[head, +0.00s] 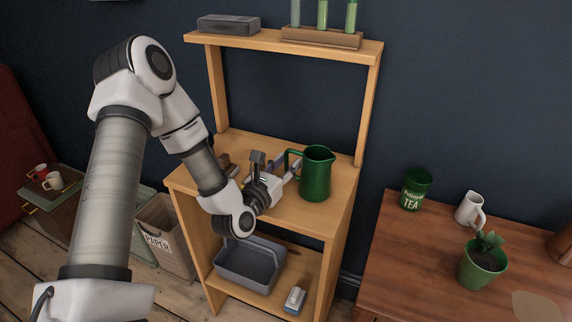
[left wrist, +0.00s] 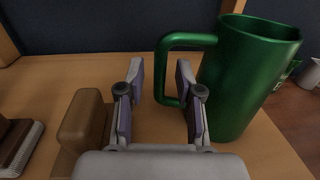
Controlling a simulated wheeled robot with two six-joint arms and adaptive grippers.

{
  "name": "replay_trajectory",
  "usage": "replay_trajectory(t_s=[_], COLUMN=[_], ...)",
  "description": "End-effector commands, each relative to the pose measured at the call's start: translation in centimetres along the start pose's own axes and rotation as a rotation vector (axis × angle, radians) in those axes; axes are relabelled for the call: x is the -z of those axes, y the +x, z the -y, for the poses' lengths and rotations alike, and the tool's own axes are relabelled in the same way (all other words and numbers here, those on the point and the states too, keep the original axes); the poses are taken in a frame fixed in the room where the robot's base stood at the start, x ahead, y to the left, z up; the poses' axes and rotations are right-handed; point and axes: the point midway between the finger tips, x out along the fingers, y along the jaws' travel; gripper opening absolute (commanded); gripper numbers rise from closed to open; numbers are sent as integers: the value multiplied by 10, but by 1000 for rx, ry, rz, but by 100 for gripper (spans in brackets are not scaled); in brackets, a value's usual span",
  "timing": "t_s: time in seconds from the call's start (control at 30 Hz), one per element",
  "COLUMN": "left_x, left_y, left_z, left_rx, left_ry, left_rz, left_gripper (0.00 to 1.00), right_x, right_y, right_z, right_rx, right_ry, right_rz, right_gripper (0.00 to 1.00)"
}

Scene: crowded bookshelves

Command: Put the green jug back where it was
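The green jug (head: 318,174) stands upright on the middle board of the wooden shelf unit (head: 335,209), its handle pointing left. The left wrist view shows the jug (left wrist: 247,80) at the right, with its handle (left wrist: 166,75) ahead of my left gripper. My left gripper (head: 287,169) is at the left of the jug, low over the board. In the left wrist view its fingers (left wrist: 158,85) are spread with nothing clamped. The handle's upright part appears between the fingertips; I cannot tell its exact depth. My right gripper is not in view.
A brown block (left wrist: 87,122) lies close left of my left gripper. A test-tube rack (head: 321,37) and a grey box (head: 228,24) are on the top board. A grey bin (head: 250,264) is below. A brown table (head: 400,270) holds a tea tin, white pitcher and potted plant.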

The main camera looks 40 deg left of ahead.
Motion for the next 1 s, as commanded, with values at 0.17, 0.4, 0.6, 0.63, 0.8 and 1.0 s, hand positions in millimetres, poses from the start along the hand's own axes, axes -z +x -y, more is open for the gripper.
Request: replay_trajectory(t_s=[0.17, 0.4, 0.6, 0.63, 0.8, 1.0], left_x=[-4, -1, -13, -11, -7, -3], left_y=[-2, -57, -92, -96, -115, -121], left_z=[0, -1, 0, 0, 0, 0], left_rx=[-1, -3, 0, 1, 1, 0], left_ry=[-1, -10, 1, 2, 2, 0], left_rz=[-1, -5, -9, -9, -5, 0], left_gripper=[35, 35, 35, 35, 35, 35], right_x=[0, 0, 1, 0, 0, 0], right_y=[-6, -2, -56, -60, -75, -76], right_z=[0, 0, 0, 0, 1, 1], right_rx=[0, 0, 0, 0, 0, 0], right_ry=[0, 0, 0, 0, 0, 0], right_rz=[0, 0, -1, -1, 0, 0], right_gripper=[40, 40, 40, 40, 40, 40])
